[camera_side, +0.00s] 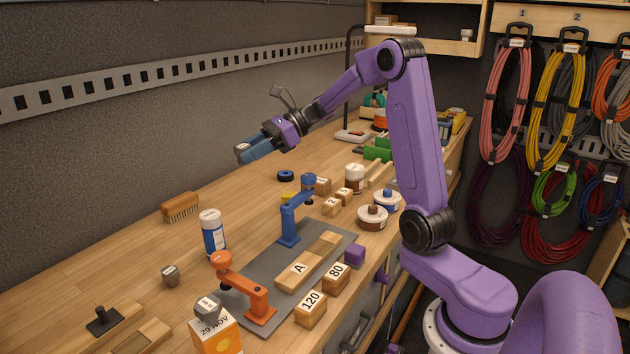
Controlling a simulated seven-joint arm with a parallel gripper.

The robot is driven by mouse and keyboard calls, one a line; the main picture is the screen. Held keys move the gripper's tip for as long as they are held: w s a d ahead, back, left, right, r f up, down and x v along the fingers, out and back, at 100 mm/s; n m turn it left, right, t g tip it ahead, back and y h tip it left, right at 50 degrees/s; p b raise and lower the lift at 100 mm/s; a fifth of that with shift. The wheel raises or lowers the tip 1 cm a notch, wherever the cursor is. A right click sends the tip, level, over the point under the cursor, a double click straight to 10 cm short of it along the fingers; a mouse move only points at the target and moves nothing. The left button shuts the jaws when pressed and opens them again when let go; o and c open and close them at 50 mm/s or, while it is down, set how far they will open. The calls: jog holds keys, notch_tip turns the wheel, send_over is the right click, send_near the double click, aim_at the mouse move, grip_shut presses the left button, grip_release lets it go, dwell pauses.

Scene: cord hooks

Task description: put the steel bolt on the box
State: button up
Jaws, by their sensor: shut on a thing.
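My gripper (254,148) is high above the bench, far from the box and pointing left. It is shut on a blue-grey thing with a pale end; its exact shape is hard to make out.
A grey mat (265,268) carries a blue clamp (290,218), an orange clamp (245,288) and a wooden block "A" (307,263). A blue and white bottle (213,233) and a brush (180,207) stand left. Blocks "120" (311,308) and "80" (336,279) are near the front edge.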

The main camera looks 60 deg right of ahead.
jog(key=s+d+m+t+h, duration=0.35)
jog(key=d+m+h, duration=0.35)
jog(key=d, duration=0.5)
jog(key=s+d+m+t+h, duration=0.3)
jog(key=s+d+m+h, duration=0.3)
jog(key=d, duration=0.6)
send_over(316, 185)
notch_tip(316, 185, down, 10)
jog(key=shift+m+h, duration=0.3)
jog(key=shift+h, duration=0.1)
jog(key=f, duration=0.1)
jog(key=w+d+f, duration=0.1)
jog(key=w+f, duration=0.1)
jog(key=f, duration=0.1)
jog(key=shift+d, duration=0.35)
jog(key=shift+w+d+f, duration=0.25)
jog(key=shift+w+f, duration=0.15)
jog(key=shift+f, duration=0.2)
jog(key=shift+w+f, duration=0.1)
jog(key=shift+f, duration=1.45)
jog(key=shift+f, duration=0.15)
